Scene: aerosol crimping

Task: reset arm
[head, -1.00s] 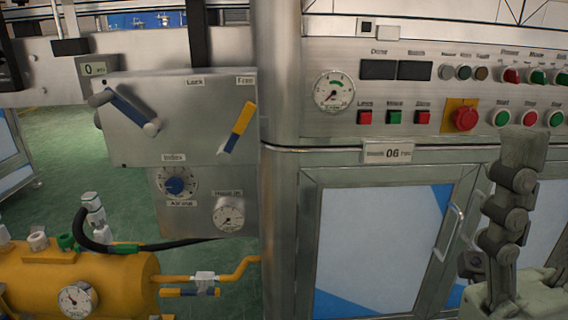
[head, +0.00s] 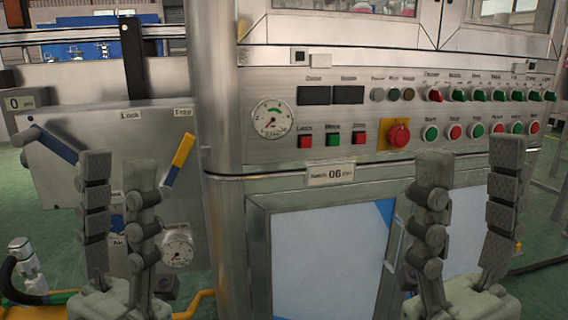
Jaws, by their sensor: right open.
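My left gripper (head: 118,162) stands upright at the left in the head view, its two fingers apart with nothing between them. It overlaps the grey lever box (head: 63,150) and hides part of its labels and dial. My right gripper (head: 470,155) stands upright at the right, in front of the cabinet, open wide and empty. A blue lever (head: 50,142) with grey ends slants across the left of the box, beside the Lock label. A yellow and blue lever (head: 178,160) sits at the box's right, under the Free label. Neither gripper is visibly holding a lever.
The steel control panel (head: 345,125) carries a gauge (head: 271,118), rows of buttons and a red emergency button (head: 398,136). Cabinet doors (head: 320,250) with a handle (head: 394,248) lie below. A hose fitting (head: 27,268) and yellow pipe (head: 190,303) are at lower left.

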